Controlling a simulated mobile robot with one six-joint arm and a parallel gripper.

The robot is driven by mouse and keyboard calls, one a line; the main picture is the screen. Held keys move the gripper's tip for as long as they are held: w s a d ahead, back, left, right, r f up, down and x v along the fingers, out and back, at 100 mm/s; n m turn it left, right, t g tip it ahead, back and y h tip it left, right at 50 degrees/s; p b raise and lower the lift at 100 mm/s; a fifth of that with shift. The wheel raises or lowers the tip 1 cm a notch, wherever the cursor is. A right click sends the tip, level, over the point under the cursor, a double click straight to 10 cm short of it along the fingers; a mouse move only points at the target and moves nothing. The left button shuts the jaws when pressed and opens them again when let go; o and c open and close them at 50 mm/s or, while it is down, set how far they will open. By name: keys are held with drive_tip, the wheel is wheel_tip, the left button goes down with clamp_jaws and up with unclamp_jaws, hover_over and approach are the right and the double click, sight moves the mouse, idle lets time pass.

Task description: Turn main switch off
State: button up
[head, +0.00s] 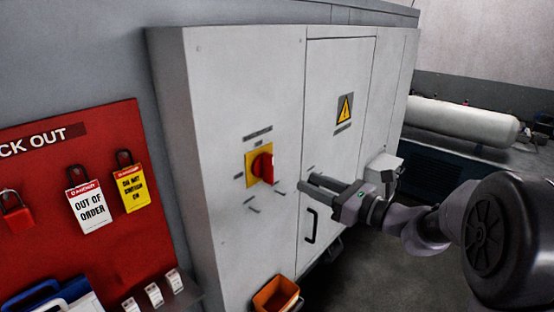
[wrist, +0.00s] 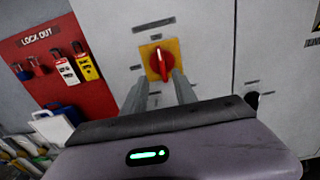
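The main switch is a red rotary handle (head: 263,167) on a yellow plate (head: 251,180), on the front of a light grey cabinet. In the wrist view, the red handle (wrist: 162,64) stands roughly upright with a white mark on it. My gripper (head: 307,182) is in front of the cabinet, to the right of the switch in the head view and apart from it. In the wrist view, my gripper's two fingers (wrist: 160,78) are spread and empty, pointing toward the switch. The switch shows beyond and between the fingertips, and the lower part of its plate is partly hidden.
A red lockout board (head: 130,235) with padlocks and danger tags is left of the cabinet (head: 225,100). An orange bin (head: 277,296) is below the switch. A black door handle (head: 310,226) and a grey box (head: 384,166) are on the cabinet's right side.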

sight(273, 166)
drive_tip(key=p+x, duration=0.1)
drive_tip(key=x, duration=1.2)
drive_tip(key=shift+d, duration=0.15)
clamp_jaws()
